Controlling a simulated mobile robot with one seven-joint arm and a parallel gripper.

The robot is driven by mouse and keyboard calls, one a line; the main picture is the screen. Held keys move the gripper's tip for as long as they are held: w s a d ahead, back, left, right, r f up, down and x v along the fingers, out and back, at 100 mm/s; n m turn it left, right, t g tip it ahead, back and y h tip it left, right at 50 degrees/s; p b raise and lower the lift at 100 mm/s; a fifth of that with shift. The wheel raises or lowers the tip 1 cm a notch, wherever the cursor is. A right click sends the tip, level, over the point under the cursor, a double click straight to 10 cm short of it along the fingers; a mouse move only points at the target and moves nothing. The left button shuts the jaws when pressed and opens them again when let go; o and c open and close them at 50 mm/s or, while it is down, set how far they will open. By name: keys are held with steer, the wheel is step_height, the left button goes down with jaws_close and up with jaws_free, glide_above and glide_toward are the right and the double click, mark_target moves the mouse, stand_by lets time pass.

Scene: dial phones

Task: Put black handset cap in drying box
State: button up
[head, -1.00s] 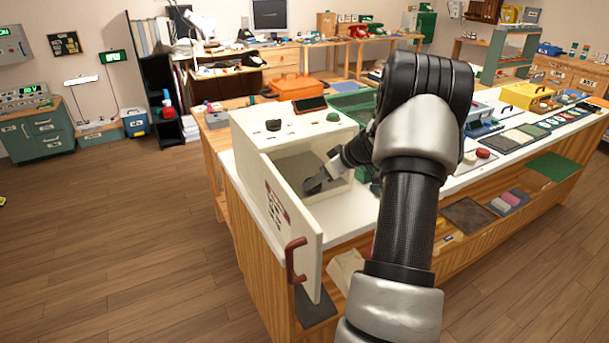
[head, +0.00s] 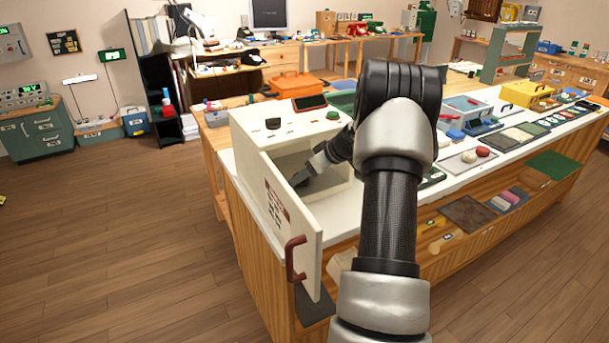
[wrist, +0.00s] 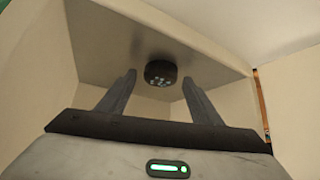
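The drying box is a cream box (head: 246,124) at the near left end of the white counter, with its door (head: 297,220) swung open. My gripper (head: 297,180) reaches in through the opening from the right. In the wrist view my gripper (wrist: 160,77) is open, its two dark fingers spread apart. The black handset cap (wrist: 160,72), round with small pale dots, is on the grey metal floor (wrist: 110,40) inside the box. It shows between the fingertips, with a visible gap on each side. The cap cannot be made out in the head view.
Trays and parts fill the counter to the right.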

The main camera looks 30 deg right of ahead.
steer(key=shift+r+p, duration=0.25)
steer(key=shift+p, duration=0.05)
steer(key=shift+s+d+r, duration=0.15)
steer(key=shift+s+r, duration=0.05)
steer(key=shift+s, duration=0.05)
steer(key=s+d, duration=0.1)
steer(key=s, duration=0.3)
steer(key=s+d, duration=0.1)
steer(key=s, duration=0.2)
steer(key=s+d+b, duration=0.1)
steer(key=s+d, duration=0.1)
steer(key=s, duration=0.2)
steer(key=shift+s+r, duration=0.15)
steer(key=shift+s, duration=0.15)
stand_by(0.5)
